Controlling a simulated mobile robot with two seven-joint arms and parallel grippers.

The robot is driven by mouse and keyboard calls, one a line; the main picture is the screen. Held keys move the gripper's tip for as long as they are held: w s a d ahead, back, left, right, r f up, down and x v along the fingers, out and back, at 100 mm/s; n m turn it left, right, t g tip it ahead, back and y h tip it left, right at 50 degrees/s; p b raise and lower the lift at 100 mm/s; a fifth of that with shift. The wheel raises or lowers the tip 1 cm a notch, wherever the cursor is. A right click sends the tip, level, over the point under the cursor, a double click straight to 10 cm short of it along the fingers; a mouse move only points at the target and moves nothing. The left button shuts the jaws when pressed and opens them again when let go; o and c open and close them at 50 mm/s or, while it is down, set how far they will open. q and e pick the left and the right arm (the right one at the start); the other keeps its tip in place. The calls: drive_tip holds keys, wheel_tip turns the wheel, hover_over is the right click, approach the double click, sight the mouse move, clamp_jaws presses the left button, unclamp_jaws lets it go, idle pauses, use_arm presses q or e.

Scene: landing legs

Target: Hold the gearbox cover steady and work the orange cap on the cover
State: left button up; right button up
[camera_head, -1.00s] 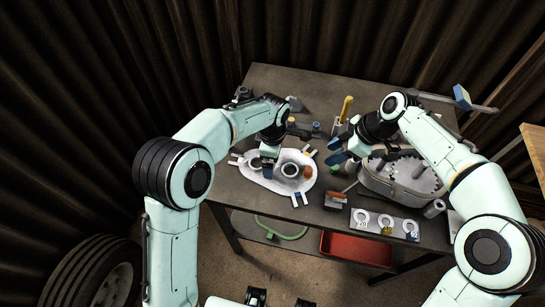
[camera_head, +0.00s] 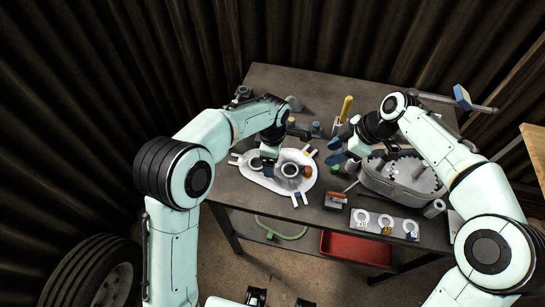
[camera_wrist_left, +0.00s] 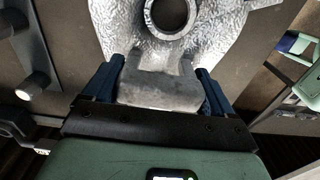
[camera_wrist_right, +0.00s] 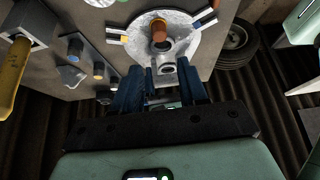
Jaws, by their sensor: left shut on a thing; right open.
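The gearbox cover (camera_head: 257,179) is a pale silver casting with raised rings, lying on the table at the left. My left gripper (camera_head: 268,166) is shut on a raised block of it; the left wrist view shows blue fingers on both sides of this block (camera_wrist_left: 160,91). The orange cap (camera_head: 307,172) sits at the cover's right side, and shows upright in the right wrist view (camera_wrist_right: 158,29). My right gripper (camera_head: 336,151) is open and empty, up and right of the cap and apart from it. The right wrist view shows the cover (camera_wrist_right: 190,42) beyond its fingers.
A grey gear housing (camera_head: 400,190) stands close under my right arm. A plate with several rings (camera_head: 385,224) lies at the front edge. A yellow-handled tool (camera_head: 346,106) stands in a holder behind. A red bin (camera_head: 356,247) is below the table.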

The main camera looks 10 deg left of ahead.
idle(0.3)
drive_tip(key=o, duration=0.3)
drive_tip(key=m+t+h, duration=0.5)
drive_tip(key=m+h, duration=0.2)
drive_tip(key=m, duration=1.3)
approach(308, 170)
drive_tip(key=x, duration=0.9)
drive_tip(key=shift+w, duration=0.1)
